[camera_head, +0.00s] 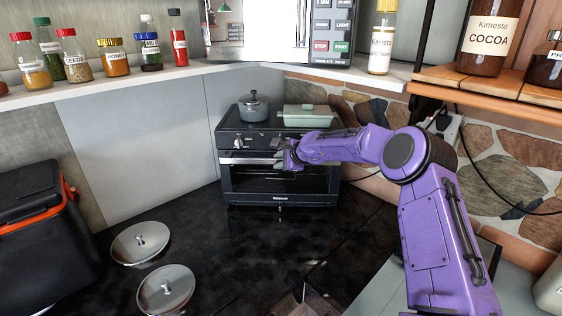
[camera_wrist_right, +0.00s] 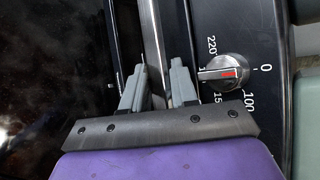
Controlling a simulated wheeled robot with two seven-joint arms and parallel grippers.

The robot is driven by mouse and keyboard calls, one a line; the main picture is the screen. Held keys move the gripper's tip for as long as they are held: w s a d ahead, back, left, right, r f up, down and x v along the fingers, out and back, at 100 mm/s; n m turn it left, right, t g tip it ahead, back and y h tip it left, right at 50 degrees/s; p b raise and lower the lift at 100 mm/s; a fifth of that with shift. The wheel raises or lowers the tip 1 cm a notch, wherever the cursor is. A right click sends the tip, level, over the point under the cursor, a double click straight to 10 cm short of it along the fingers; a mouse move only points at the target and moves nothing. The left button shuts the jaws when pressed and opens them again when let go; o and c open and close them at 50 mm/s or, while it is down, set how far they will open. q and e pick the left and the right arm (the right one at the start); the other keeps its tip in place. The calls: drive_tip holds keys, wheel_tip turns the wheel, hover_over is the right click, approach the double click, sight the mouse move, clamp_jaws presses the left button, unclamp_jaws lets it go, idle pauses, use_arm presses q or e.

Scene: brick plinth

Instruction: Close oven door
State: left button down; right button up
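The black oven (camera_head: 278,185) stands on the dark counter in the corner. Its door looks upright and shut or nearly shut in the head view; I cannot tell if a small gap is left. The silver door handle (camera_head: 248,159) runs across the top of the door. My right gripper (camera_head: 281,158) is at the right part of the handle. In the right wrist view its fingers (camera_wrist_right: 158,88) are apart, with the handle bar (camera_wrist_right: 152,35) running between them. The right finger stands clear of the bar. My left gripper is not in view.
A grey pot (camera_head: 254,107) and a pale green dish (camera_head: 305,117) sit on the oven. The temperature knob (camera_wrist_right: 224,72) is close to the right finger. Two metal lids (camera_head: 166,289) lie on the counter. A black box (camera_head: 45,230) stands at the left.

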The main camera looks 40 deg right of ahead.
drive_tip(key=shift+d+r+b, duration=0.15)
drive_tip(key=shift+r+b, duration=0.15)
drive_tip(key=shift+r, duration=0.4)
drive_tip(key=f+b+v, duration=0.1)
drive_tip(key=b+v, duration=0.1)
drive_tip(key=v, duration=0.8)
drive_tip(key=shift+s, duration=0.3)
